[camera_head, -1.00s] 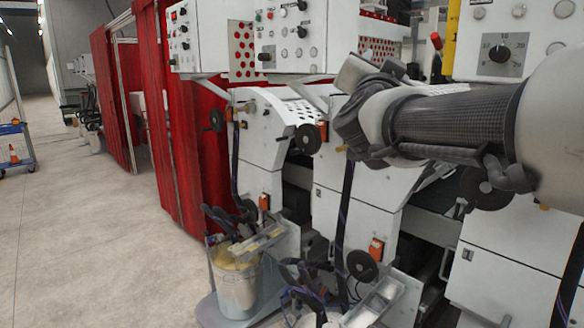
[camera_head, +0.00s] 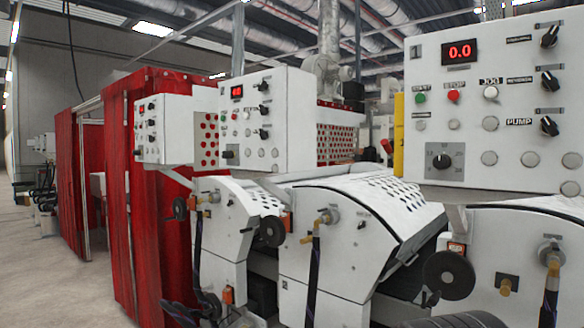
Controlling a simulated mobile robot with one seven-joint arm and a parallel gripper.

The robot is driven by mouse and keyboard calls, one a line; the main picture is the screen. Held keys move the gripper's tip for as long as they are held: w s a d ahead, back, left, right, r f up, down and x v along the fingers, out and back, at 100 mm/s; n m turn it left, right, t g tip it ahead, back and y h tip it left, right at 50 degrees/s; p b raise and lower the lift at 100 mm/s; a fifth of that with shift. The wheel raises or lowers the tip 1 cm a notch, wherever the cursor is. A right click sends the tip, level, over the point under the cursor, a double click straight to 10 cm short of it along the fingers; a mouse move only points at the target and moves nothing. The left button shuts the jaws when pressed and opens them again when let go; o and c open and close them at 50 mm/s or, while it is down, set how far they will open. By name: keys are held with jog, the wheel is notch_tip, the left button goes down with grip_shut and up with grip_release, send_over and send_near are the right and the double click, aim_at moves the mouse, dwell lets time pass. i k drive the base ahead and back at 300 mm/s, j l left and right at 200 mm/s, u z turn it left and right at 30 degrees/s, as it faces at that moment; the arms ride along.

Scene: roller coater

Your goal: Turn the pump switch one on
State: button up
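The control panel marked 1 (camera_head: 470,160) is a white box at the upper right with a red display reading 0.0. Its pump switch (camera_head: 549,125) is a black rotary knob at the right, beside the label PUMP. The knob's handle looks slanted; I cannot tell whether it is on or off. Two similar black knobs (camera_head: 549,81) sit above it in the same column. My gripper is not in view. Only a dark ribbed part of my arm (camera_head: 455,321) shows at the bottom edge, well below the panel.
More white panels with similar knobs stand farther left, the nearer one (camera_head: 265,120) with a display. White machine housings (camera_head: 350,225) with black handwheels (camera_head: 449,275) jut out below the panels. Red curtains (camera_head: 150,190) hang at the left, with open floor (camera_head: 50,285) beyond.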

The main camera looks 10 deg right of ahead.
aim_at(549, 127)
jog(key=j+z, duration=0.15)
jog(key=z, duration=0.75)
jog(key=l+z, duration=0.15)
jog(key=z, duration=0.4)
